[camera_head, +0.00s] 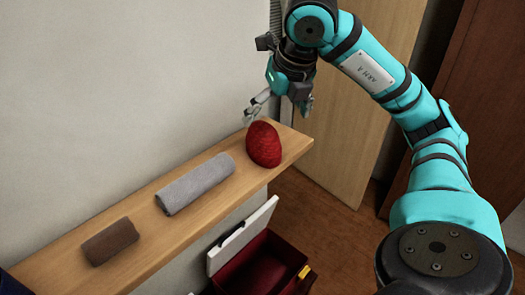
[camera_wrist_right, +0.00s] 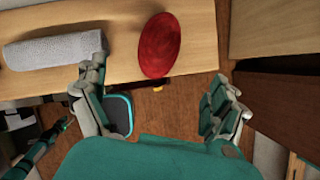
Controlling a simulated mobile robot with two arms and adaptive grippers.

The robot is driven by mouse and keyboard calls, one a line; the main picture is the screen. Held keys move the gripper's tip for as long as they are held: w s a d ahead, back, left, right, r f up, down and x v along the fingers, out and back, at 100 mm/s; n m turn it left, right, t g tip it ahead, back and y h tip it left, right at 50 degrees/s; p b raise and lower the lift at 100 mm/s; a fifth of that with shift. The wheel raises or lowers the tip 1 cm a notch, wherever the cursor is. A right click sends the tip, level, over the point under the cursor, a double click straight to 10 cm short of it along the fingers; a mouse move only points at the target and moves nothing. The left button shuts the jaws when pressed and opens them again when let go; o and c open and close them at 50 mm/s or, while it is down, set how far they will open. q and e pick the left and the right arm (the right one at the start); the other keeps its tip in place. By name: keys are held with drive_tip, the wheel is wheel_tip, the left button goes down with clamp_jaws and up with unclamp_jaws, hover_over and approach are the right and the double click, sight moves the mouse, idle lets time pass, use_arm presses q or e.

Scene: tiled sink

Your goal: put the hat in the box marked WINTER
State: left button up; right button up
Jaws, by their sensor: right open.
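The hat (camera_head: 264,145), a red knitted dome, sits near the right end of a wooden shelf (camera_head: 290,145). In the right wrist view the hat (camera_wrist_right: 159,45) lies beyond the open fingers, apart from them. My right gripper (camera_head: 279,108) is open and empty, just above and behind the hat in the head view; it also shows in the right wrist view (camera_wrist_right: 158,105). An open box (camera_head: 262,262) with a dark red inside and a white lid stands below the shelf. No WINTER marking is readable. A small dark and teal arm part at the wrist view's left edge appears to be my left arm.
A grey rolled towel (camera_head: 195,183) and a brown roll (camera_head: 110,241) lie on the shelf left of the hat. The wall (camera_head: 110,90) runs behind the shelf. A wooden panel (camera_head: 350,125) stands at the right. Brown floor shows right of the box.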

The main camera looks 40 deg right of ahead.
sight(268, 133)
drive_tip(key=p+x, duration=0.1)
drive_tip(key=x, duration=0.5)
drive_tip(key=shift+w+a+f, duration=0.1)
drive_tip(key=shift+w+f, duration=0.05)
drive_tip(key=shift+f, duration=0.1)
drive_tip(key=shift+w+f, duration=0.25)
drive_tip(key=shift+f, duration=0.3)
drive_tip(key=p+x, duration=0.1)
drive_tip(key=x, duration=0.3)
drive_tip(key=shift+w+d+p, duration=0.15)
drive_tip(key=shift+d+p, duration=0.1)
drive_tip(key=shift+p, duration=0.15)
drive_tip(key=shift+w+f, duration=0.2)
drive_tip(key=shift+f, duration=0.25)
use_arm(q)
wheel_tip(268, 133, up, 2)
drive_tip(key=shift+a, duration=0.15)
use_arm(e)
drive_tip(key=shift+c, duration=1.1)
use_arm(q)
drive_tip(key=shift+a, duration=0.1)
use_arm(e)
drive_tip(key=c, duration=1.2)
